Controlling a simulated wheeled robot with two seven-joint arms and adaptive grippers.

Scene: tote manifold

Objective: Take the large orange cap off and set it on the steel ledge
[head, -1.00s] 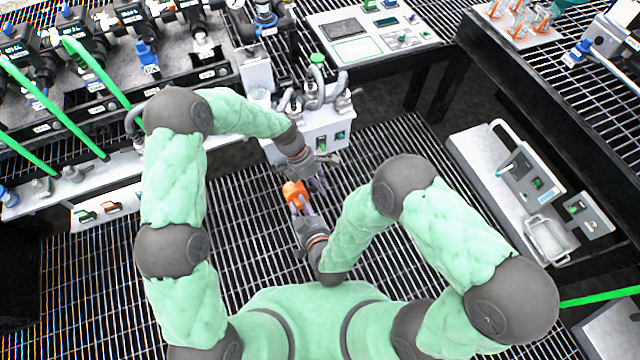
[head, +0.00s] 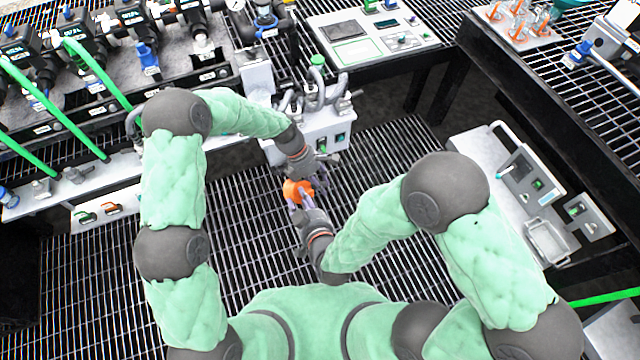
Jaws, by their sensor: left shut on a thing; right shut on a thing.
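The large orange cap (head: 297,190) shows between my two grippers, held above the grated floor in front of the bench. My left gripper (head: 318,182) comes down from the upper left and is shut at the cap. My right gripper (head: 296,207) reaches up from below and is also shut at the cap. The fingers hide much of the cap, and I cannot tell exactly how each grips it. The steel ledge (head: 122,168) runs along the front of the bench at the left, partly behind my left arm.
A grey box with hoses and a green knob (head: 317,60) stands just beyond my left gripper. A panel (head: 375,30) lies on the back table. A tray with a handle (head: 500,160) is at the right. Orange and green clips (head: 105,209) hang below the ledge.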

